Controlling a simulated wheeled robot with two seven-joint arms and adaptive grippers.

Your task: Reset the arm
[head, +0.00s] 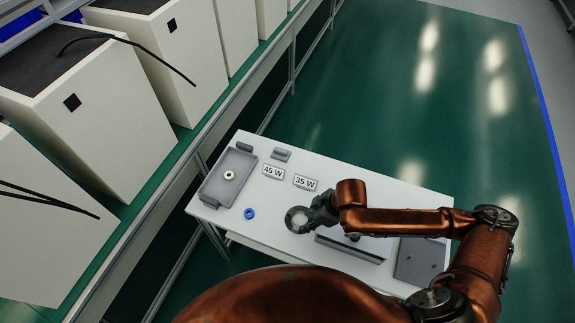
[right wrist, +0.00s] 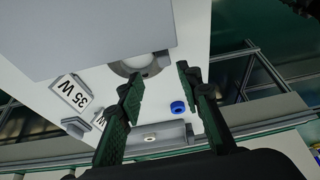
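My right arm reaches in from the right over the white table (head: 270,222). Its gripper (head: 318,212) is above the table, beside a grey round holder (head: 297,220). In the right wrist view the two dark green fingers of this gripper (right wrist: 160,76) stand apart with nothing between them. The grey holder also shows there (right wrist: 150,70), just beyond the fingertips. A blue ring (head: 249,213) lies on the table; it shows near the right finger in the wrist view (right wrist: 178,107). My left gripper is not in view.
A grey tray (head: 212,193) with a white ring (head: 229,175) is at the table's left. Labels "45 W" (head: 273,172) and "35 W" (head: 305,183) stand behind. White cabinets (head: 112,112) line the left.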

